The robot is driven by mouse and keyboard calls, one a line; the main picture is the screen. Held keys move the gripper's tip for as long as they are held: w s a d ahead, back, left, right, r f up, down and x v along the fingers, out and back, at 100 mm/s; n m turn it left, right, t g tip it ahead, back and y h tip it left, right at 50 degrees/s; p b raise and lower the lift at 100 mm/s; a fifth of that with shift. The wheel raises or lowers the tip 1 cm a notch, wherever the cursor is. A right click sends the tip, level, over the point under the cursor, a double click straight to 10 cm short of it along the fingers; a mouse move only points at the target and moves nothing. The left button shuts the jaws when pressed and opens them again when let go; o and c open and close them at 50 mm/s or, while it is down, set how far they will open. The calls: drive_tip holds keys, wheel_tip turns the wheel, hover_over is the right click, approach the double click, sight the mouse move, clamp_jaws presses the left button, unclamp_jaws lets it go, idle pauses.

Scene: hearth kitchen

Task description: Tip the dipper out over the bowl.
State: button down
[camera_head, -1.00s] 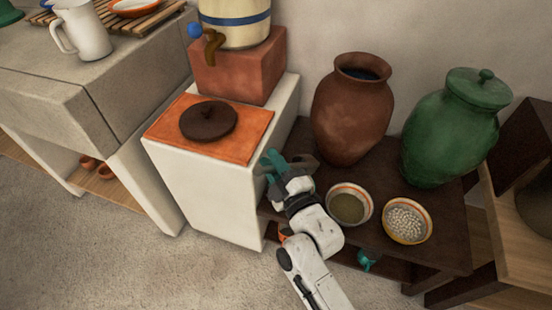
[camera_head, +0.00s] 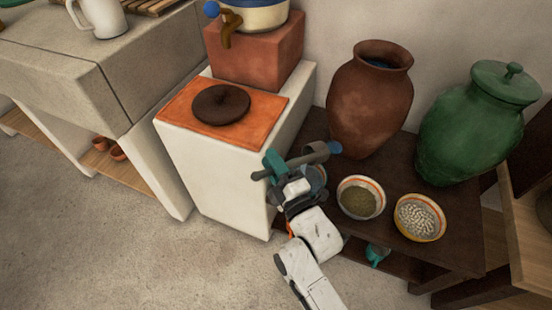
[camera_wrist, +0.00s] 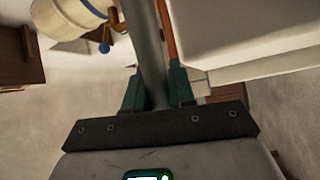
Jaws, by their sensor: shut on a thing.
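My gripper (camera_head: 279,166), with teal fingers, is shut on the grey handle of the dipper (camera_head: 309,157). The handle lies slanted across the fingers, with a blue piece at its right end. In the wrist view the handle (camera_wrist: 150,60) runs up from between the teal fingers (camera_wrist: 158,88). I cannot clearly make out the dipper's cup or what it holds. A cream bowl with an orange rim and greenish-brown contents (camera_head: 360,198) sits right of my gripper on the dark low table. Another such bowl, with white beans (camera_head: 420,217), stands beside it. The dipper is left of both bowls.
A brown jar (camera_head: 368,100) with an open mouth and a lidded green jar (camera_head: 474,125) stand behind the bowls. Left is a white block (camera_head: 215,170) with an orange mat and dark lid (camera_head: 221,104). A dark table (camera_head: 455,255) bears the bowls.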

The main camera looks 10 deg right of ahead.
drive_tip(key=shift+s+a+f+n+y+b, duration=0.15)
drive_tip(key=shift+a+f+n+y+b, duration=0.2)
drive_tip(key=shift+f+n+b, duration=0.4)
drive_tip(key=shift+s+a+f+n+y+b, duration=0.1)
drive_tip(key=shift+a+f+n+b, duration=0.45)
drive_tip(key=shift+n, duration=0.25)
drive_tip(key=shift+s+a+f+n+y+b, duration=0.15)
drive_tip(key=shift+a+f+n+y+b, duration=0.15)
drive_tip(key=shift+f+n+b, duration=0.45)
idle(0.4)
